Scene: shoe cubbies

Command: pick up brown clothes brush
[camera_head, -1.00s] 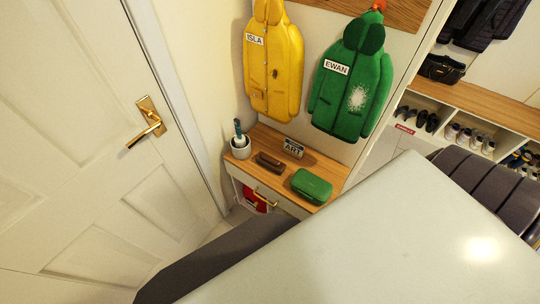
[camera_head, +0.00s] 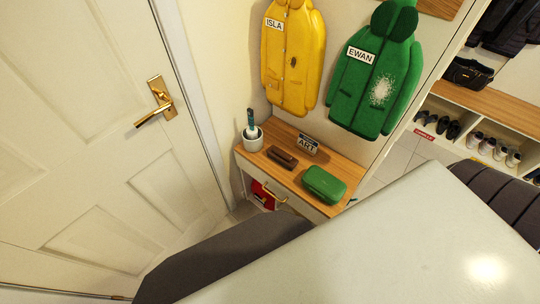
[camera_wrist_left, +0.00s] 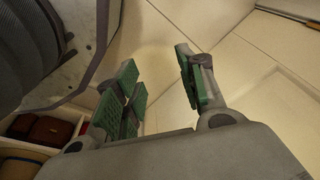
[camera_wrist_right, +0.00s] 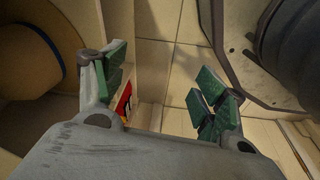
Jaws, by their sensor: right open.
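A dark brown block-like item that looks like the clothes brush (camera_head: 282,157) lies on the small wooden shelf (camera_head: 270,132), between a white cup and a green case. I do not make it out in either wrist view. My left gripper (camera_wrist_left: 160,88) is open with nothing between its green-padded fingers. My right gripper (camera_wrist_right: 160,82) is open and empty, with pale floor or panels beyond its fingers. Neither gripper shows in the head view, so I cannot tell how far each is from the brush.
The white cup (camera_head: 252,139) holds a blue-handled item. Yellow (camera_head: 293,60) and green (camera_head: 373,75) coats hang above. A white door (camera_head: 85,130) stands left. Shoe cubbies (camera_head: 472,126) are at right.

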